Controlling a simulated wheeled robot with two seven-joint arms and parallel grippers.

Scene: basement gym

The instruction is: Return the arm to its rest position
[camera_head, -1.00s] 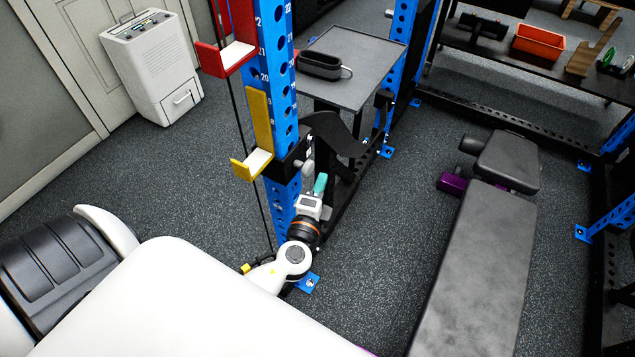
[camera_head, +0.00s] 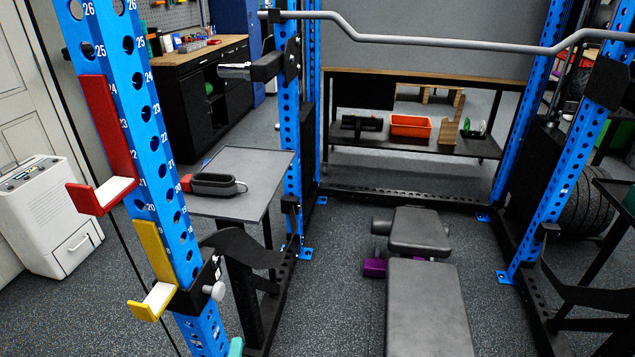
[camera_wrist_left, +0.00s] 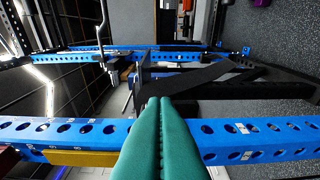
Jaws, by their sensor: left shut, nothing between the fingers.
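Only the teal fingertip of my left gripper (camera_head: 236,347) shows in the head view, at the bottom edge beside the blue rack upright (camera_head: 145,125). The rest of that arm is out of the head view. In the left wrist view the two teal fingers of the left gripper (camera_wrist_left: 164,104) are pressed together with nothing between them. The blue upright (camera_wrist_left: 75,132) crosses behind them in that view. I cannot tell the exact gap between fingers and upright. My right gripper is in neither view.
A red hook (camera_head: 108,150) and a yellow hook (camera_head: 155,265) jut from the upright. A padded bench (camera_head: 425,305) stands inside the rack under a bar (camera_head: 420,40).

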